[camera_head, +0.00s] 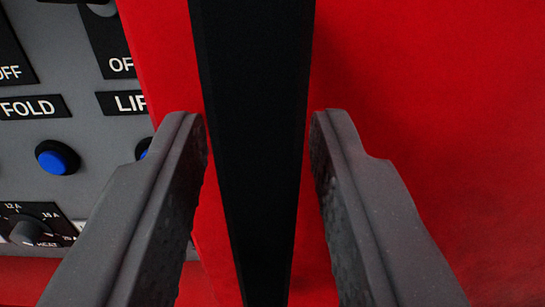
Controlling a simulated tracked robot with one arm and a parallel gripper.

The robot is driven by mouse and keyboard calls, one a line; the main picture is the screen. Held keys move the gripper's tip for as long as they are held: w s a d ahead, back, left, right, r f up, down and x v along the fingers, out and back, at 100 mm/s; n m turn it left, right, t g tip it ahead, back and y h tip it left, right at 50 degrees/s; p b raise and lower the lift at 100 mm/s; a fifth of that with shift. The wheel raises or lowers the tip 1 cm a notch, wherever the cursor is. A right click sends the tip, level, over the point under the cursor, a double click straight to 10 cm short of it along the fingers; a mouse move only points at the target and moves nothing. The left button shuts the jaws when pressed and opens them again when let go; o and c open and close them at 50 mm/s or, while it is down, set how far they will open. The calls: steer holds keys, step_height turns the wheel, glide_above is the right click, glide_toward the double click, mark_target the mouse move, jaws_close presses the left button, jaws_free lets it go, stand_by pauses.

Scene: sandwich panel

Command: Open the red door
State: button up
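The red door (430,110) fills the middle and right of the head camera view. A long black handle bar (255,130) runs nearly vertically down its face, from the top edge to the bottom edge. My gripper (259,120) is open, with one dark grey finger on each side of the bar. The left finger's tip looks very near the bar's left side, and the right finger's tip is close to its right side. Whether either finger touches the bar I cannot tell. Both ends of the bar are out of view.
A grey control panel (60,185) stands left of the door. It carries a blue button (57,158), a second blue button (143,149) partly hidden by my left finger, a black knob (27,231) and black labels. A red strip (30,280) lies below it.

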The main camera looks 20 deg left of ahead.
stand_by(0.3)
steer(key=b+v, duration=0.3)
steer(key=v, duration=0.4)
steer(key=shift+s+b, duration=0.15)
steer(key=shift+b, duration=0.2)
